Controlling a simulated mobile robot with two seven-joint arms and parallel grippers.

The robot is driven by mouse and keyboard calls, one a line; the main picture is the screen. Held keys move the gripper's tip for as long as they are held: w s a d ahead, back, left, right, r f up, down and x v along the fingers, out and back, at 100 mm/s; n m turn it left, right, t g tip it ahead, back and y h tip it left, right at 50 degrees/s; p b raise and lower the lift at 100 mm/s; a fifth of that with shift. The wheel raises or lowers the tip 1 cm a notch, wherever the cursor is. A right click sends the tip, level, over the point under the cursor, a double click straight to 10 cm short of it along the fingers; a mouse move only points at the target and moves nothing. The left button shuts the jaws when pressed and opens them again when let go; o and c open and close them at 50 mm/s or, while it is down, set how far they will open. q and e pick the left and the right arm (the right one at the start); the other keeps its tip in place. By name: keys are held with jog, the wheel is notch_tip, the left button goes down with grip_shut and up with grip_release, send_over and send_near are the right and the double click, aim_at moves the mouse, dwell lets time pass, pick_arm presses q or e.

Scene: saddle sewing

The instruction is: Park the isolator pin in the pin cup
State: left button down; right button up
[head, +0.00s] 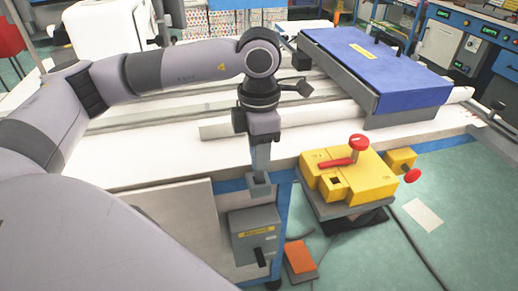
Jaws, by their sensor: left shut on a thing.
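My left gripper (260,172) points straight down at the front edge of the white table and is shut. What it holds, taken to be the isolator pin, is hidden by the fingers and the cup. A small square grey cup (262,190), which looks like the pin cup, sits right below the fingertips. The fingertips are at or just inside its mouth; I cannot tell which. My right gripper is not in view.
A grey box (254,232) with a yellow label and black lever hangs below the cup. A yellow unit (349,176) with a red lever and red knob stands to the right. A blue-lidded case (375,62) is behind. An orange pedal (300,258) lies on the floor.

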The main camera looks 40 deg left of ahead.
pick_arm(q)
jog(key=shift+f+b, duration=0.8)
jog(key=shift+f, duration=0.15)
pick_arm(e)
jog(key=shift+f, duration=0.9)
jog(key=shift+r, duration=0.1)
pick_arm(q)
jog(key=c, duration=0.7)
grip_release()
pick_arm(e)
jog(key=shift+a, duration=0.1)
pick_arm(q)
notch_tip(320, 180, up, 7)
jog(key=shift+r, duration=0.15)
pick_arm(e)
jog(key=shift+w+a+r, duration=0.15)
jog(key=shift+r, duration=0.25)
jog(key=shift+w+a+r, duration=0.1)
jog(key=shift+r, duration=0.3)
